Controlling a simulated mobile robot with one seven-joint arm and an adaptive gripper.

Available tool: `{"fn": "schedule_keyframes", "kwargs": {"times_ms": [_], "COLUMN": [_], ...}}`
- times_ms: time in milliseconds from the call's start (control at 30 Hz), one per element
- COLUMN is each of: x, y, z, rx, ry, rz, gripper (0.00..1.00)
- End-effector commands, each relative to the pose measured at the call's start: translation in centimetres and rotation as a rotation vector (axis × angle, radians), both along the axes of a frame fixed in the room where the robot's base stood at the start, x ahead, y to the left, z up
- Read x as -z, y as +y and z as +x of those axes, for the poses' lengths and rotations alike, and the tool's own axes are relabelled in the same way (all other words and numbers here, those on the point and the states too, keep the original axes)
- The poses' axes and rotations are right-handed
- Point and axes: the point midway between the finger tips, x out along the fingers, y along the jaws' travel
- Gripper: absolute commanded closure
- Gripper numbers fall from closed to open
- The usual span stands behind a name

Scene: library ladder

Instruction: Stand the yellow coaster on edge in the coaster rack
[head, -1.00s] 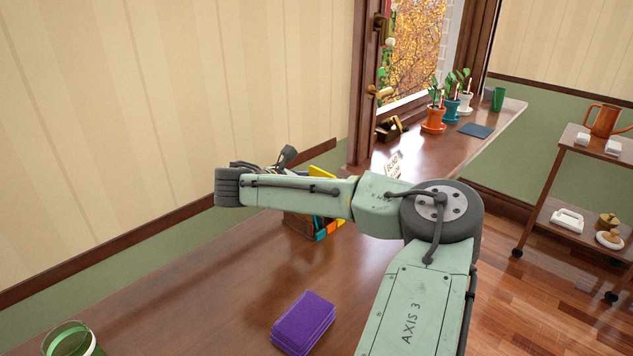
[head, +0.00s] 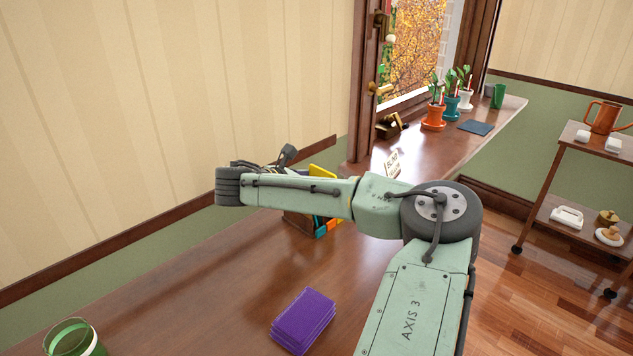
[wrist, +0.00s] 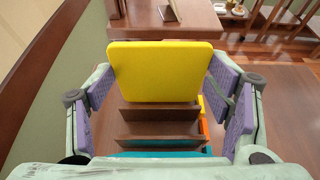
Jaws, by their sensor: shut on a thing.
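The yellow coaster (wrist: 165,72) stands upright between the purple-padded fingers of my gripper (wrist: 164,84), which is shut on it. In the head view the yellow coaster (head: 322,171) shows above my arm. The wooden coaster rack (wrist: 160,114) is below and close to the coaster in the wrist view, with its dividers across the picture. In the head view the rack (head: 298,221) is partly hidden by my arm. Orange (head: 321,229) and teal (wrist: 165,154) coasters are in the rack. Whether the yellow coaster's lower edge is inside a slot I cannot tell.
A green cup (head: 74,340) is at the lower left. A small sign (head: 392,164) stands behind the rack. The table's middle is clear.

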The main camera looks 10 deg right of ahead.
Motion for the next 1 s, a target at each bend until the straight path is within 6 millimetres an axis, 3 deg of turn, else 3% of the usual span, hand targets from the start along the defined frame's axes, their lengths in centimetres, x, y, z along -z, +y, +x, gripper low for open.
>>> {"fn": "schedule_keyframes", "kwargs": {"times_ms": [267,1000], "x": [-1.20,-1.21], "y": [-0.02,0.00], "z": [0.01,0.01], "rx": [0.001,0.000], "ry": [-0.002,0.000], "rz": [0.001,0.001], "gripper": [0.55,0.55]}}
